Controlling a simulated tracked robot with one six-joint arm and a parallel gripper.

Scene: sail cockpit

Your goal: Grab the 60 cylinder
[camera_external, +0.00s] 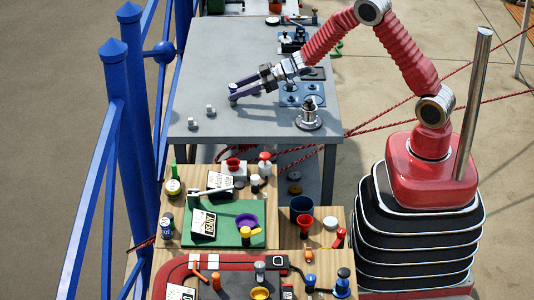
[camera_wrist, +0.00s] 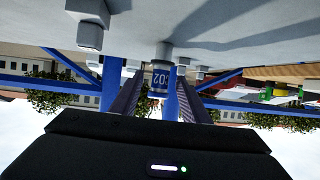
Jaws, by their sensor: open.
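A small cylinder (camera_wrist: 160,78) with a silver-grey end and a blue band shows in the wrist view, by the tabletop. The white characters on its band look like "CO2"; no clear "60" is readable. My gripper (camera_wrist: 158,100) is open, with one dark finger on each side of the cylinder in this view. I cannot tell whether either finger touches it. In the external view my gripper (camera_external: 234,95) is low over the grey table (camera_external: 215,60), and the cylinder cannot be made out there.
Two small grey blocks (camera_external: 193,123) (camera_external: 210,109) sit on the table left of my gripper. A blue panel (camera_external: 289,96) and a round metal fitting (camera_external: 309,115) stand to the right. A blue railing (camera_external: 118,120) runs along the left. Cluttered wooden boards (camera_external: 180,233) lie nearer the camera.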

